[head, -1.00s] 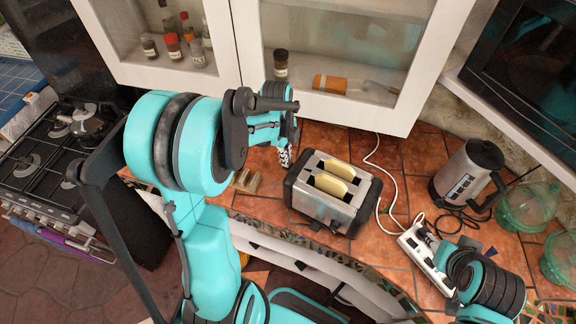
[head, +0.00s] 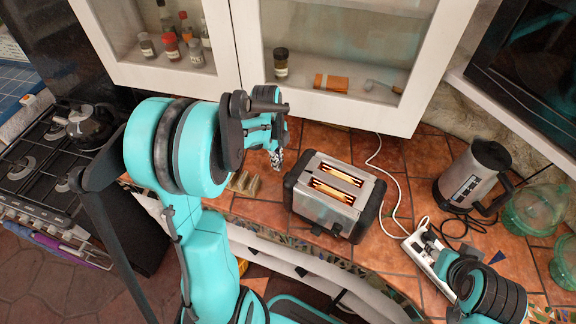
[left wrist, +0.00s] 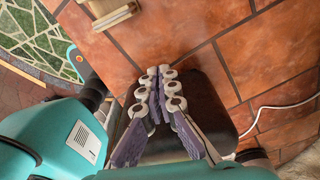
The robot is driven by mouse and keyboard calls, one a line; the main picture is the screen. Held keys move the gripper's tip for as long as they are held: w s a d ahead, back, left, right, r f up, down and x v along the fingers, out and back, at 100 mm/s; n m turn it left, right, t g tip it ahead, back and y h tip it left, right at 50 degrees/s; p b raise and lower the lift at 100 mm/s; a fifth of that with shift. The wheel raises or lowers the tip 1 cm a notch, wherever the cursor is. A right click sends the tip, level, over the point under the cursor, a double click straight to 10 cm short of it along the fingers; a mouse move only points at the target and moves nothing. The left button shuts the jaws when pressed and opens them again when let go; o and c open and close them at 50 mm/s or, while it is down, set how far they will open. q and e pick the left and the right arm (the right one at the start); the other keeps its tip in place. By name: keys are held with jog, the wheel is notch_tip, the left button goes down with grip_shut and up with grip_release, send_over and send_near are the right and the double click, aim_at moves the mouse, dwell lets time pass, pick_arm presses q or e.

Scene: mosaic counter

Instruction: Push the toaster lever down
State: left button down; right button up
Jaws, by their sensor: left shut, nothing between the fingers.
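The silver and black toaster (head: 368,193) stands on the tiled counter in the middle of the head view. Its two slots glow orange, and no bread stands above them. My left gripper (head: 276,160) is just left of the toaster's black end, fingers pointing down. In the left wrist view the gripper (left wrist: 159,72) is shut and empty beside the dark toaster end (left wrist: 212,100). I cannot see the lever, nor tell whether the fingers touch the toaster. Part of my right arm shows at lower right in the head view, but its fingers do not.
A small wooden holder (head: 244,183) lies left of the toaster. A white power strip (head: 428,262) with cords, a kettle (head: 472,178) and green glass jars (head: 530,208) are to the right. Wall cabinets (head: 345,112) hang behind. The gas stove (head: 45,165) is far left.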

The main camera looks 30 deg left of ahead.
pick_arm(q)
jog(key=shift+d+r, duration=0.1)
pick_arm(e)
jog(key=shift+d, duration=0.1)
pick_arm(q)
notch_tip(320, 180, up, 12)
jog(key=a, duration=0.1)
jog(key=shift+a, duration=0.15)
dwell(0.6)
